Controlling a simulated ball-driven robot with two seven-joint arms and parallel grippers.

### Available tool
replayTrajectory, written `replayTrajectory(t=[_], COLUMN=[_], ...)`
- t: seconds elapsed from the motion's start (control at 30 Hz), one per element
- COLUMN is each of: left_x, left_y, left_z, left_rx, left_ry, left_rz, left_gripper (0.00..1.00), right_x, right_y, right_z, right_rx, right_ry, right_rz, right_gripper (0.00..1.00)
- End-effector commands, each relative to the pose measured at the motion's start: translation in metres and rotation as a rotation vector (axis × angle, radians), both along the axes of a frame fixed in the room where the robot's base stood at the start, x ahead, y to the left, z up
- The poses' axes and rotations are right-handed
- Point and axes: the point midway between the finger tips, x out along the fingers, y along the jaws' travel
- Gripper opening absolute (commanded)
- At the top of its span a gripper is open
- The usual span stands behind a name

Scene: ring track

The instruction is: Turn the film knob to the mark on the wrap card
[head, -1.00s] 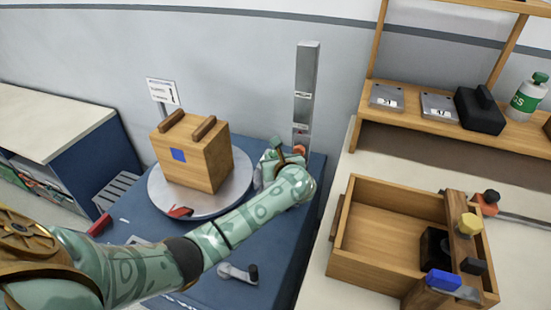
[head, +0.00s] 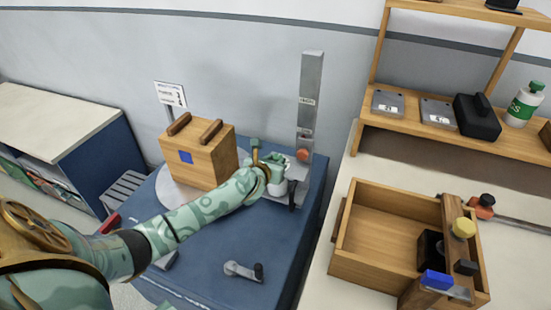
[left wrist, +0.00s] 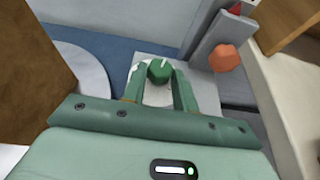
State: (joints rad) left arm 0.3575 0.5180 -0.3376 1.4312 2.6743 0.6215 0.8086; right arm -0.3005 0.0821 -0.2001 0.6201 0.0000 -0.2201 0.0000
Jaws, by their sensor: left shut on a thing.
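The green film knob (left wrist: 160,70), with a white line on it, sits on a pale round dial on a grey plate in the left wrist view. My left gripper (left wrist: 160,84) has one finger on each side of the knob and is shut on it. In the head view my left gripper (head: 272,178) is at the base of the grey film column (head: 311,90) and hides the knob. The wrap card (head: 171,94) is a small white sign on a post behind the wooden box; its print is too small to read. My right gripper is not in view.
A wooden box (head: 198,160) with two handles stands on the round turntable (head: 172,190), left of my gripper. An orange knob (head: 302,155) is on the column close by. A grey crank (head: 243,270) lies on the blue top. A wooden tray (head: 385,280) is at right.

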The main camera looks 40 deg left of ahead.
Motion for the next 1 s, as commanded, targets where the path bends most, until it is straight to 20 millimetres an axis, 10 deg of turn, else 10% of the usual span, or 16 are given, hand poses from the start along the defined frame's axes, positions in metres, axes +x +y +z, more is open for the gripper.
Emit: replayTrajectory(t=[0.33, 1.0], left_x=[0.0, 0.003], left_y=[0.013, 0.021], left_z=[0.0, -0.005], left_rx=[0.006, -0.001], left_ry=[0.006, 0.007], left_rz=[-0.323, -0.733], left_gripper=[0.06, 0.06], right_x=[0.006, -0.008], right_y=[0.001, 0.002], right_z=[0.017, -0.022], right_rx=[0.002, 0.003], right_ry=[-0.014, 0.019], right_rz=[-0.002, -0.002], right_gripper=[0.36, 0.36])
